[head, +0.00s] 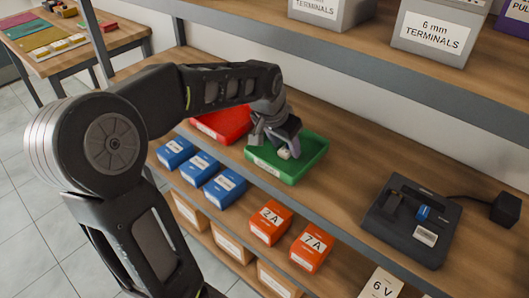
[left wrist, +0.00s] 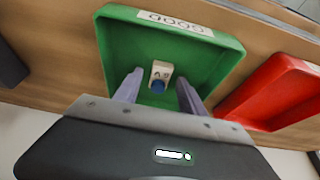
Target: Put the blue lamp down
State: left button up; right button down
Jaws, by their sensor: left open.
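The blue lamp (left wrist: 158,87), a small white-bodied piece with a blue end and dark print, lies in the green tray (left wrist: 118,45), whose label appears to read GOOD. In the head view its pale body (head: 284,154) shows below my left gripper (head: 279,141); the blue part is hidden there. The green tray (head: 309,166) stands on the wooden shelf. My left gripper (left wrist: 158,90) is open, with one finger on each side of the lamp, apparently clear of it. My right gripper is not in view.
A red tray (head: 226,122) stands beside the green one; it also shows in the left wrist view (left wrist: 282,90). A dark device (head: 408,222) with a small blue part sits to the right. Blue boxes (head: 199,166) and orange boxes (head: 270,221) stand below. An upper shelf (head: 330,55) overhangs behind.

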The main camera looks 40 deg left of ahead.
pick_arm(q)
jog(key=v, duration=0.4)
jog(key=shift+r, duration=0.3)
jog(key=s+b, duration=0.2)
jog(key=s, duration=1)
jog(key=shift+s+d+b, duration=0.15)
jog(key=shift+b, duration=0.25)
dwell(0.7)
